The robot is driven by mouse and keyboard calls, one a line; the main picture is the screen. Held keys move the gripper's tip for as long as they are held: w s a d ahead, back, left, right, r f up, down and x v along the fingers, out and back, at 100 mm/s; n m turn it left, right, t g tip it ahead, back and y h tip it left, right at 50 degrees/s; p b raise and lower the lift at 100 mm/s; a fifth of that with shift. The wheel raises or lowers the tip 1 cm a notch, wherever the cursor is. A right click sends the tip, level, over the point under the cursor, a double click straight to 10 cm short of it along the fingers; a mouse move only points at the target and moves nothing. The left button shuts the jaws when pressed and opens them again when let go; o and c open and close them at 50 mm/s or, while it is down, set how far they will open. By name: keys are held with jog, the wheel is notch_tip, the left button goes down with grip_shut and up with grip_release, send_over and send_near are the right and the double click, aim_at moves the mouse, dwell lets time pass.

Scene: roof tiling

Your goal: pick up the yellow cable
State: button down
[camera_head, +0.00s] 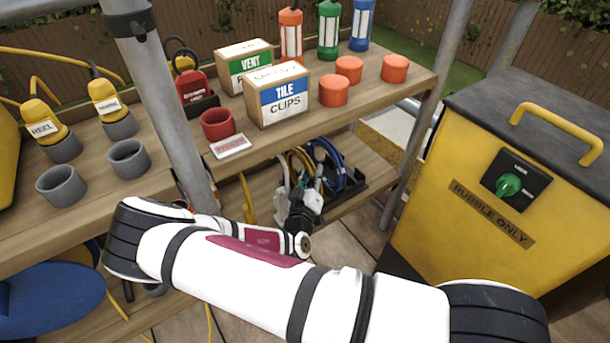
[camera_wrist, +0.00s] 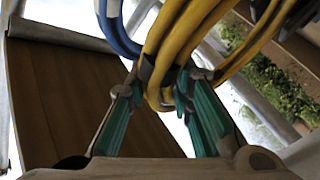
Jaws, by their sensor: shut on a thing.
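The yellow cable (camera_wrist: 182,40) is a thick looped bundle at the top middle of the wrist view, with its lowest bend between my teal fingers. My gripper (camera_wrist: 158,92) is shut on it. In the head view, the yellow cable (camera_head: 296,158) shows only in part on the lower shelf, behind my gripper (camera_head: 306,186). My arm and wrist hide much of the gripper and the contact there.
A blue cable (camera_head: 331,160) sits right beside the yellow one, at a dark tray (camera_head: 353,187) on the lower shelf. The upper shelf (camera_head: 190,160) overhangs this space. A metal pole (camera_head: 165,95) stands left, and a yellow machine (camera_head: 480,200) stands right.

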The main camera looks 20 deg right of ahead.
jog(key=shift+s+r, duration=0.1)
jog(key=shift+r, duration=0.05)
jog(key=shift+s+d+r, duration=0.1)
jog(key=shift+s+r, duration=0.05)
jog(key=shift+r, duration=0.05)
jog(key=s+d+r+p, duration=0.4)
jog(key=s+r, duration=0.3)
jog(key=s, duration=0.5)
jog(key=shift+s+r, duration=0.15)
jog(key=shift+s, duration=0.25)
dwell(0.6)
